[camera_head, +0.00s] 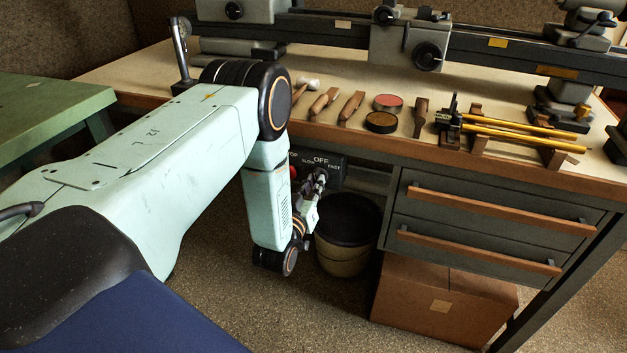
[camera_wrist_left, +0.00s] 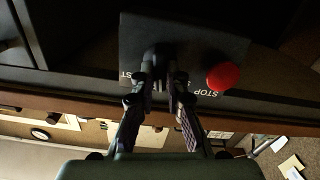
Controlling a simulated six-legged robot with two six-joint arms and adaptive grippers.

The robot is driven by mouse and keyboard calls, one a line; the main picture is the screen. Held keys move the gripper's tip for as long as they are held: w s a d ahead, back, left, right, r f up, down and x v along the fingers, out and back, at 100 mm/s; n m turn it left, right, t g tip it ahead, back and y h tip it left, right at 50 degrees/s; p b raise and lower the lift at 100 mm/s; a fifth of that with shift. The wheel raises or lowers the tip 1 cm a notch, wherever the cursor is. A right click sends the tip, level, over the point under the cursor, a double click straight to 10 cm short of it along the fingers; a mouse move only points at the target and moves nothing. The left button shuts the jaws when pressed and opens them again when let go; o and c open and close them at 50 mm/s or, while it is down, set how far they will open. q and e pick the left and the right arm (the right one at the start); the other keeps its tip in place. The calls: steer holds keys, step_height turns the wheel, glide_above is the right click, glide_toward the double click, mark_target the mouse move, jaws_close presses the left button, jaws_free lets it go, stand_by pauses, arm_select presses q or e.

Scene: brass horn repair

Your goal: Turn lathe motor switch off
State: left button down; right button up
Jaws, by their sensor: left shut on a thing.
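The lathe motor switch panel (camera_head: 333,165) is a dark box under the bench's front edge, with OFF, SLOW and FAST lettering partly visible. My left gripper (camera_head: 318,182) is at the panel and hides the switch knob in the head view. In the left wrist view my left gripper (camera_wrist_left: 161,84) is shut on the dark switch knob (camera_wrist_left: 158,60) in the middle of the panel (camera_wrist_left: 125,40). A red stop button (camera_wrist_left: 223,76) sits beside the knob. The knob's pointing direction cannot be made out. My right gripper is not in view.
The lathe (camera_head: 335,33) stands along the back of the workbench (camera_head: 160,66). Tools, round tins and yellow rods lie on the bench top. Below are a bucket (camera_head: 345,262), drawers (camera_head: 490,215) and a cardboard box (camera_head: 440,305). A green table (camera_head: 40,110) stands at left.

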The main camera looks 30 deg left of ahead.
arm_select(q)
steer(key=shift+m+p, duration=0.4)
steer(key=shift+m, duration=0.7)
steer(key=c, duration=1.4)
jaws_free()
steer(key=shift+o, duration=0.2)
steer(key=shift+s, duration=0.1)
steer(key=v, duration=0.7)
steer(key=shift+s, duration=0.15)
